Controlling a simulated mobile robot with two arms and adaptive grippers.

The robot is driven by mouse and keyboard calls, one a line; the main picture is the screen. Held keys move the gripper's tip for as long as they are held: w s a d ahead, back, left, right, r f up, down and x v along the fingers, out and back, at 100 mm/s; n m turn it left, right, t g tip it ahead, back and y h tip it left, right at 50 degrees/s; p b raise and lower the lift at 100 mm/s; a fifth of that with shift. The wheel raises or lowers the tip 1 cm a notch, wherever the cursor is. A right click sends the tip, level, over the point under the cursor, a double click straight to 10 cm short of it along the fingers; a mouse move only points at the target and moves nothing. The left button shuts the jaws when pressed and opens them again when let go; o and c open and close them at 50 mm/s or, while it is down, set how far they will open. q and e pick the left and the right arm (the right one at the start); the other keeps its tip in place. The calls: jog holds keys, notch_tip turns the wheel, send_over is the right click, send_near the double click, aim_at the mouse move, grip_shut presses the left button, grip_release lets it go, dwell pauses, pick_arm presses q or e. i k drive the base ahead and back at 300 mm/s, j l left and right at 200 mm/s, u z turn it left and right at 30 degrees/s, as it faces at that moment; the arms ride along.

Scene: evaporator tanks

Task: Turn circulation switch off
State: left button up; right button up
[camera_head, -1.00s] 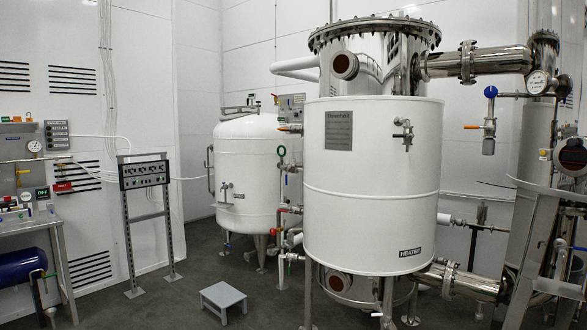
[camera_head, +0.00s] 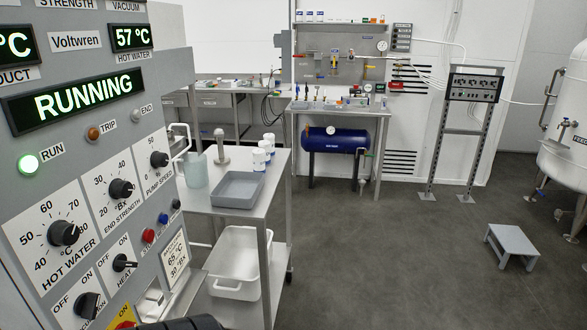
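A grey control panel (camera_head: 95,170) fills the left side of the head view, seen at an angle. Its display (camera_head: 75,100) reads RUNNING and the green RUN lamp (camera_head: 28,163) is lit. Low on the panel are two black OFF/ON rotary switches. One is the HEAT switch (camera_head: 124,263). The other switch (camera_head: 87,305) is at the bottom left; its label is partly hidden, so I cannot tell whether it is the circulation switch. I cannot read its position for sure. Neither gripper is recognisable in view; a dark rounded shape (camera_head: 182,323) shows at the bottom edge.
A metal cart (camera_head: 275,215) with a grey tray (camera_head: 238,190) and white cups stands right of the panel, a white tub (camera_head: 236,262) on its lower shelf. A workbench (camera_head: 345,108) stands behind. A grey step stool (camera_head: 510,244) sits at right. The floor between is clear.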

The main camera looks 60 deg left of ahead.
aim_at(86, 306)
jog(key=u, duration=3.05)
